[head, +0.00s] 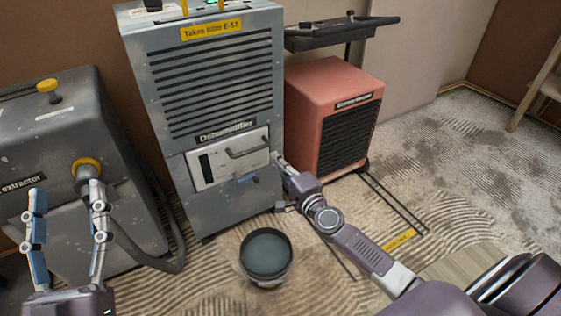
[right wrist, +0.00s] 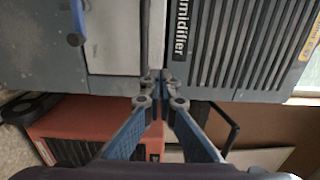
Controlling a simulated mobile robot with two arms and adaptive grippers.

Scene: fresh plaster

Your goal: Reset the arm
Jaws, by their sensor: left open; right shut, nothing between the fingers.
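My left gripper (head: 67,192) is open and empty at the lower left of the head view, in front of the grey extractor (head: 62,115). My right gripper (head: 277,158) is shut and empty by the right edge of the grey dehumidifier's front (head: 190,130), beside its white panel (head: 200,175) with a handle. In the right wrist view the closed fingertips (right wrist: 158,77) are at the dehumidifier's face; whether they touch it I cannot tell. My right arm reaches in from the lower right.
A round dark container (head: 267,254) stands on the floor before the dehumidifier. A red unit (head: 312,91) stands to its right, with a black tray (head: 335,36) above. A dark hose (head: 172,255) lies by the extractor. Open floor (head: 450,155) lies at the right.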

